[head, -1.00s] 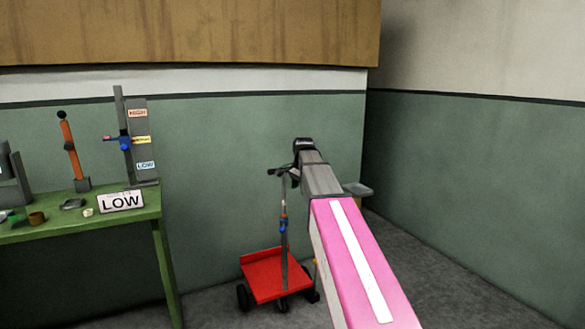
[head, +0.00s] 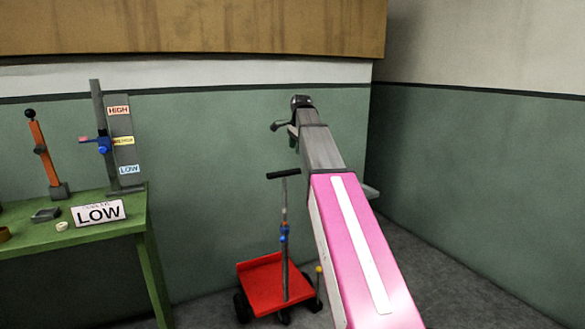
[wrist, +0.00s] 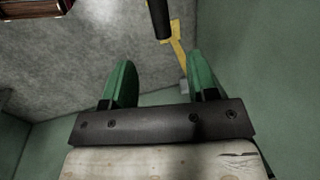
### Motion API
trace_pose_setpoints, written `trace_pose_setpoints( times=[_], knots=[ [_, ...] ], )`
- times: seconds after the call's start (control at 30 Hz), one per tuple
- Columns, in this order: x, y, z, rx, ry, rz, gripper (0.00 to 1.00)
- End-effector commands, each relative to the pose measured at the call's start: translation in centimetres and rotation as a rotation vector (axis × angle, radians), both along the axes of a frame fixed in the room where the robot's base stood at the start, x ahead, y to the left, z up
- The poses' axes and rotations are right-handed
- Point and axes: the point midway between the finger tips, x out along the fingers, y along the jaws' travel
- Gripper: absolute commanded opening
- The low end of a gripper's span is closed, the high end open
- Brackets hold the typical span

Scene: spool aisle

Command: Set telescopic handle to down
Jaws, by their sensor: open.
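The telescopic handle (head: 284,215) is a thin upright pole with a black crossbar grip (head: 283,174) and a blue collar (head: 284,233). It stands on a red cart (head: 268,284) at the floor. My gripper (wrist: 158,62) is open, with two green fingers and nothing between them. In the head view it is small and partly hidden by my arm, above the crossbar and apart from it. In the wrist view, a black bar end, likely the crossbar grip (wrist: 158,18), shows beyond the fingertips.
A green bench (head: 85,233) at the left bears a LOW sign (head: 98,213), an orange lever (head: 43,152) and a slider post marked HIGH to LOW (head: 123,140). Green walls stand behind and to the right. A yellow piece (wrist: 179,48) shows beyond the fingers.

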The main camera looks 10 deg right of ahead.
Motion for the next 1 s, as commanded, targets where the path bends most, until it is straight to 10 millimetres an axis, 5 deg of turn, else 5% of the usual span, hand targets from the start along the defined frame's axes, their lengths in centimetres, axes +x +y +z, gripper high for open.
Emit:
trace_pose_setpoints(
  times=[0.7, 1.0],
  knots=[
    [1.8, 0.5, -9.4, 0.0, 0.0, -0.001, 0.53],
    [2.0, 0.5, -10.5, 0.0, 0.0, 0.0, 0.53]
  ],
)
